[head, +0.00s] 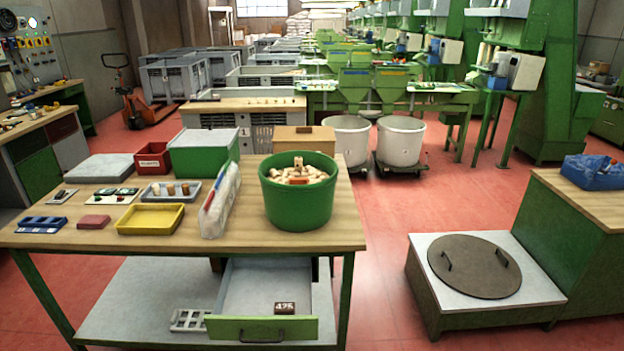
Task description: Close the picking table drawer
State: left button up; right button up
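The picking table (345,225) has a wooden top and green legs, and stands at the front left in the head view. Its drawer (248,290) is open and juts out below the top toward me. The drawer has a green front (300,330) with a dark handle (262,339). Inside the drawer lies a small dark block marked with digits (285,308). The rest of the drawer floor that shows is bare. Neither of my grippers is in view.
A green bucket of corks (298,210), a yellow tray (150,219), a green box (203,158) and other small items stand on the tabletop. A low platform with a round lid (475,266) stands to the right. Red floor (385,280) between them is clear.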

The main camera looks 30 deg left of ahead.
aim_at(250, 287)
jog(key=u, duration=1.35)
